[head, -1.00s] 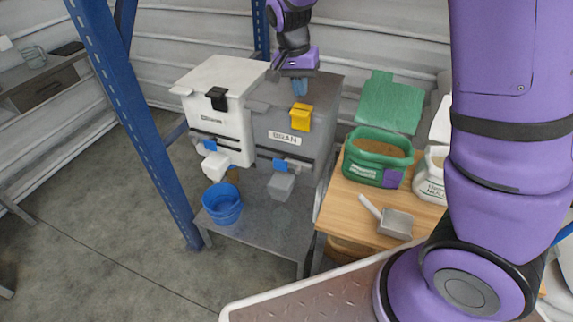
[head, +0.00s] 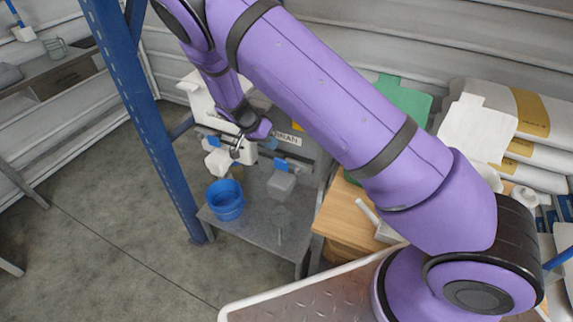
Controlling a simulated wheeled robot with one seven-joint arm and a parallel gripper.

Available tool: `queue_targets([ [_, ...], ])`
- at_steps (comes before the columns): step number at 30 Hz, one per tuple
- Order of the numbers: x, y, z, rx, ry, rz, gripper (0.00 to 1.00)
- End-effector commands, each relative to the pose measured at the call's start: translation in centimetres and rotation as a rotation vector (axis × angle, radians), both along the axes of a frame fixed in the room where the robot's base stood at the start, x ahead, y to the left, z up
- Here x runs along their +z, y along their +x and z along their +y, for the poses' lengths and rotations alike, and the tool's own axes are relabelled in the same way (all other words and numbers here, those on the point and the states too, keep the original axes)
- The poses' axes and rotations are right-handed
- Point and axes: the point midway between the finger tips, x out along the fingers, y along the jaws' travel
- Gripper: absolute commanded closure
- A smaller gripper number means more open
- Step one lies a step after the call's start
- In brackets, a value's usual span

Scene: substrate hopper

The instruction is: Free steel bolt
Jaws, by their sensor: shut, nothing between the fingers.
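No steel bolt can be made out in the head view. The grey hopper labelled BRAN (head: 318,156) stands on the metal stand, largely hidden behind my arm. It has a blue slide (head: 290,166) low on its front and a translucent grey spout box (head: 281,185) below. The white hopper (head: 197,97) stands to its left, partly covered by my arm, with a white spout (head: 217,161). My gripper (head: 268,143) is shut and empty, and in the picture it sits in front of the grey hopper's left part. Whether it touches the hopper cannot be told.
A blue post (head: 140,120) rises at left. A wooden table (head: 345,215) with a scoop (head: 385,232) is at right, partly behind my arm. White sacks (head: 530,125) lie at far right.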

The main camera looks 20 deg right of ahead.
Motion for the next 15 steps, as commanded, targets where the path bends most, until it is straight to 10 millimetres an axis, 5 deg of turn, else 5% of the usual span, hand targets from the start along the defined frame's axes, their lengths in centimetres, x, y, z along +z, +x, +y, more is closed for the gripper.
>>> queue_targets([
  [6,-2.5,0.3,0.4,-0.006,-0.053,-0.020,1.00],
  [15,-3.0,0.3,0.5,-0.008,-0.063,-0.027,1.00],
])
